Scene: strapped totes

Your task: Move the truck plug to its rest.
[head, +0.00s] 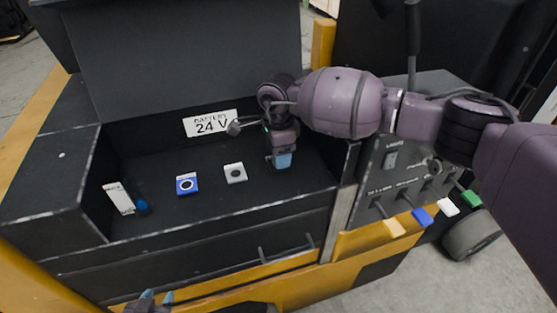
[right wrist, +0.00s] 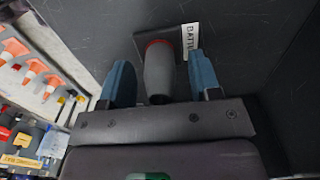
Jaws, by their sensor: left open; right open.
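What looks like the truck plug is a grey cylinder with a red ring (right wrist: 158,75) against the dark wall beside the battery label. In the head view a small grey end (head: 234,127) shows at the label's right edge. My right gripper (head: 282,160) is inside the open battery box. In the right wrist view its blue fingers (right wrist: 162,82) are open, one on each side of the grey cylinder; I cannot tell whether they touch it. A blue square with a ring (head: 187,184) and a white square with a dark centre (head: 235,173) are on the box floor. My left gripper (head: 157,298) is open at the bottom edge.
A "24 V" label (head: 211,123) is on the back wall. A white plate (head: 119,198) and a blue knob (head: 142,207) are at the box's left. A control panel with coloured levers (head: 422,215) stands right of the box. The raised lid (head: 185,55) is behind.

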